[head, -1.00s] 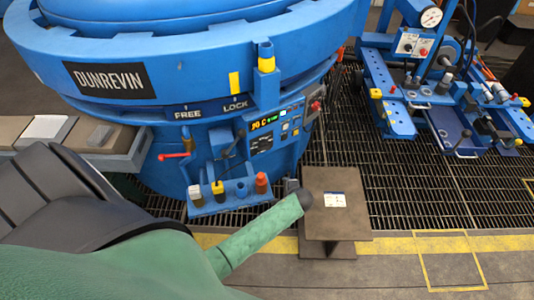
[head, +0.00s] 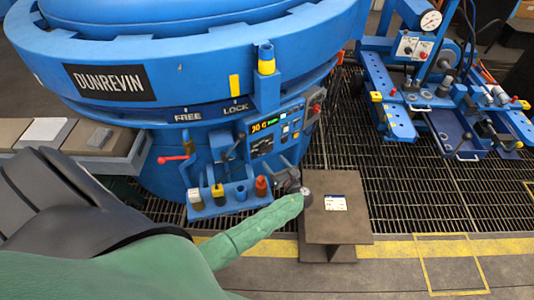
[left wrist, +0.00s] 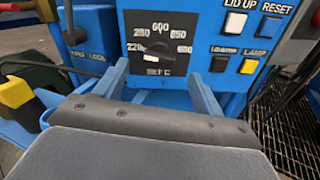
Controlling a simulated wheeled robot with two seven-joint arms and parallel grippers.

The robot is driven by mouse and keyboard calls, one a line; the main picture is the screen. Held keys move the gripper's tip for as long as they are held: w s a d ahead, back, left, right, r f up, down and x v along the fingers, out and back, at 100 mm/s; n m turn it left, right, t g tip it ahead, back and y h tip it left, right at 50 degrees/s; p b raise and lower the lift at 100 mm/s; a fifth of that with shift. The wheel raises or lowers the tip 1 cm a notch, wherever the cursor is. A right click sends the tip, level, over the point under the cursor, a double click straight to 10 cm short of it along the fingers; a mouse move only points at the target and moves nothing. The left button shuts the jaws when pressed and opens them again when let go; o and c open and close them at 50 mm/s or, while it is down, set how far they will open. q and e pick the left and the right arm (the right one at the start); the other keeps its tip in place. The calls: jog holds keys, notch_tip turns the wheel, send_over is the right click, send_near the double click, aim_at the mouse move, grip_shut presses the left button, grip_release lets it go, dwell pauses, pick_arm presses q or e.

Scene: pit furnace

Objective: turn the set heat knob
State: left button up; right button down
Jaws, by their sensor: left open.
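The set heat knob (left wrist: 157,49) is a dark dial with a light pointer mark on a black plate with numbers around it and "SET C" below. In the left wrist view it sits at upper middle, beyond my fingers. In the head view its black plate (head: 261,144) is on the blue furnace's control panel, below the lit display. My left gripper (head: 284,166) is near the panel's lower right, apart from the knob. In the left wrist view my left gripper (left wrist: 162,84) is open and empty, its fingers apart below the dial. My right gripper is not in view.
Beside the dial are lid up (left wrist: 236,22), reset (left wrist: 270,28) and lamp (left wrist: 248,66) buttons. A ledge with capped posts (head: 218,190) stands below the panel. A brown stand (head: 337,228) is right of my arm. Open grating lies farther right.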

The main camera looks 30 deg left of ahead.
aim_at(266, 152)
pick_arm(q)
jog(key=shift+p+x, duration=0.65)
jog(key=shift+x, duration=2.75)
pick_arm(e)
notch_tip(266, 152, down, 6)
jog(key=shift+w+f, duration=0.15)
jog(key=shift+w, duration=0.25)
pick_arm(q)
jog(key=c, duration=1)
